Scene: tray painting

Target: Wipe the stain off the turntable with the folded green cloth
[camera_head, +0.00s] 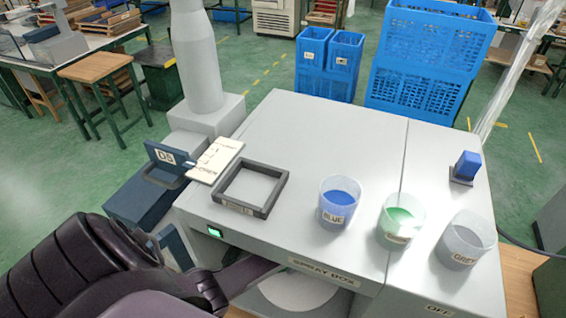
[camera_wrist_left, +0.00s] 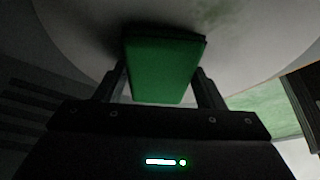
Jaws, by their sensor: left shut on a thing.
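The folded green cloth (camera_wrist_left: 165,68) is between the two fingers of my left gripper (camera_wrist_left: 160,88), which is shut on it. The turntable (camera_wrist_left: 75,35) is the pale round disc behind the cloth in the left wrist view. A dark greenish smudge, the stain (camera_wrist_left: 214,12), shows faintly on it, above and right of the cloth. I cannot tell whether the cloth touches the disc. In the head view part of the turntable (camera_head: 300,291) shows below the spray box's front edge. My left arm reaches into the box there; its fingertips and the cloth are hidden. My right gripper is out of view.
The spray box (camera_head: 290,130) has a front edge over my left arm. On its top stand a dark square frame (camera_head: 268,203) and cups of blue (camera_head: 338,204), green (camera_head: 398,222) and grey (camera_head: 464,243). A blue holder with a card (camera_head: 216,160) stands at left.

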